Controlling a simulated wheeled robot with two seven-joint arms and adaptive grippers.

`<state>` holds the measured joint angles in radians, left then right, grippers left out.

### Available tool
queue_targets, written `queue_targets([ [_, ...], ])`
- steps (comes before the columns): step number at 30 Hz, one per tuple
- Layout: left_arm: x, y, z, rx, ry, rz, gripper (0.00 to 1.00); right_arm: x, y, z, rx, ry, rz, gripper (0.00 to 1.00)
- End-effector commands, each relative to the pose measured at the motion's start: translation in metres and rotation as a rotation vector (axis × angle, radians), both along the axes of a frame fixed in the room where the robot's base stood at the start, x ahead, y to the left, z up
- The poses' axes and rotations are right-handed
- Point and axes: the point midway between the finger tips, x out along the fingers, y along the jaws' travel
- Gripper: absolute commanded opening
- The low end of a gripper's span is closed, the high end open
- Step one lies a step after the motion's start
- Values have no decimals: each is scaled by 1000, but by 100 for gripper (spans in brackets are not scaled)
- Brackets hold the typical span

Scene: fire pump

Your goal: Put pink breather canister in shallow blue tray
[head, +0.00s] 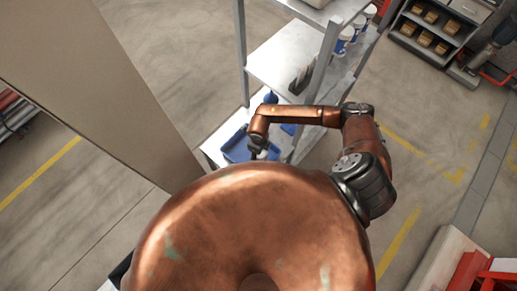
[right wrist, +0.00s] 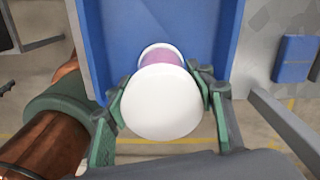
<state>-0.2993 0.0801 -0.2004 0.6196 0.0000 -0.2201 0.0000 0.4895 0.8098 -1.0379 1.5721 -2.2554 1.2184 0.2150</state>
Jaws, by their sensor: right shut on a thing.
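The pink breather canister (right wrist: 168,54) shows in the right wrist view with a large white rounded end (right wrist: 160,102) toward the camera. My right gripper (right wrist: 162,106) is shut on it, with green fingers on both sides of the white end. The blue tray (right wrist: 108,40) lies behind the canister in that view. I cannot tell whether the canister touches the tray floor. In the head view the blue tray (head: 236,146) sits on a low shelf, and my right gripper (head: 262,151) is at its right side, small and partly hidden. My left gripper is not in view.
The grey metal shelf unit (head: 285,62) has uprights close to my right arm. Blue items (head: 270,97) stand behind the tray, and white tubs (head: 345,38) stand on the shelf at right. A beige panel (head: 95,80) rises at left.

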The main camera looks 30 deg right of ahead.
Motion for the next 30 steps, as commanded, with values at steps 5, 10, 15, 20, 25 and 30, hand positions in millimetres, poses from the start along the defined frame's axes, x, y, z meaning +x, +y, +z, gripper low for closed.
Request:
queue_targets([
  [5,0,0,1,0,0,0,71,0,0,1,0,0,0,60],
  [10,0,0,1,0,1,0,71,0,0,1,0,0,0,67],
  [15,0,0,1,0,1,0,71,0,0,1,0,0,0,67],
  [20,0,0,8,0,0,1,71,0,0,8,0,0,0,67],
  [25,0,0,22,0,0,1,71,1,0,35,0,-2,1,67],
  [30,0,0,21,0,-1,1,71,1,0,62,0,-4,2,67],
])
